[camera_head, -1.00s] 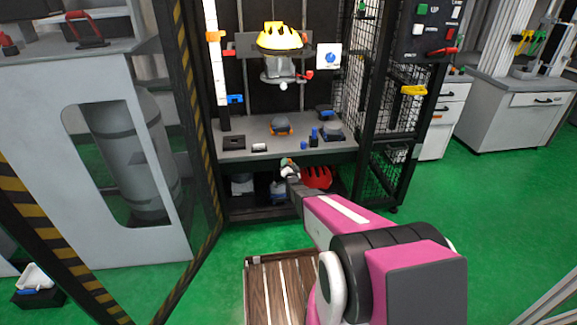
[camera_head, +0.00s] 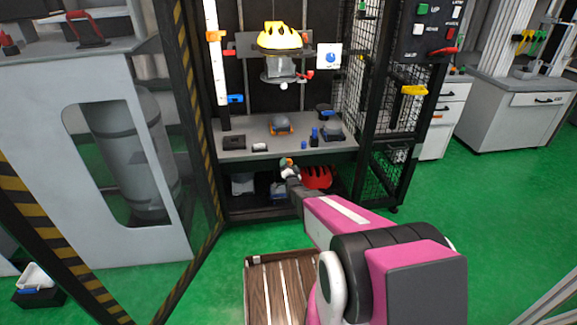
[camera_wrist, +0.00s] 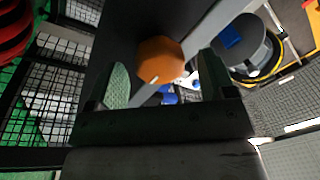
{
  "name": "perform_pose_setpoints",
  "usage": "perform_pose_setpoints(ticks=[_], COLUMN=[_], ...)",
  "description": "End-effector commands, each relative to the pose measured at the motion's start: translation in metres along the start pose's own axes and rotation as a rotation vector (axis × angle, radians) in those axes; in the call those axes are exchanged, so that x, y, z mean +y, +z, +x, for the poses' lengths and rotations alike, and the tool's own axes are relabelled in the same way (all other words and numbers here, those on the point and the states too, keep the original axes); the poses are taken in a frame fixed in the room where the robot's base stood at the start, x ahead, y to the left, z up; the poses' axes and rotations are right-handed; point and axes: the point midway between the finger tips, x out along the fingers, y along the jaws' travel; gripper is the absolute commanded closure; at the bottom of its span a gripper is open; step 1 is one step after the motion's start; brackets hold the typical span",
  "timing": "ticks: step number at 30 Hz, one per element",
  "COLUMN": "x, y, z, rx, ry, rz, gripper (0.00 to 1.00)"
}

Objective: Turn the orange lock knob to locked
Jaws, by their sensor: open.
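The orange knob (camera_wrist: 160,60) is a faceted disc with a small pale mark near its lower edge. It shows large in the wrist view, on a dark surface. My gripper (camera_wrist: 164,66) is open, with a green-padded finger left of the knob and the other finger to its right. The knob appears between the fingertips or just beyond them; I cannot tell whether either finger touches it. In the head view my gripper (camera_head: 288,168) is small, at the front edge of the rig's shelf, with a bit of orange beside it.
The grey shelf (camera_head: 235,153) above carries several small parts. A red helmet (camera_head: 318,177) lies on the lower level, and a yellow helmet (camera_head: 281,37) sits higher up. A mesh side panel (camera_head: 393,105) stands right. A wooden pallet (camera_head: 270,285) lies on the green floor.

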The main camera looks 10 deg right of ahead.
Motion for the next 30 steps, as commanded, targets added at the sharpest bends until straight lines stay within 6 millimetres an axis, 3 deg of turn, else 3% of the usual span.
perform_pose_setpoints(ticks=[15,19,30], x=[-0.002,-0.001,-0.001], y=[-0.001,0.0,0.001], z=[-0.089,-0.098,-0.098], rx=[-0.002,-0.002,-0.001], ry=[0.0,0.0,-0.001], rz=[0.0,0.0,0.0], gripper=[0.24,0.24,0.24])
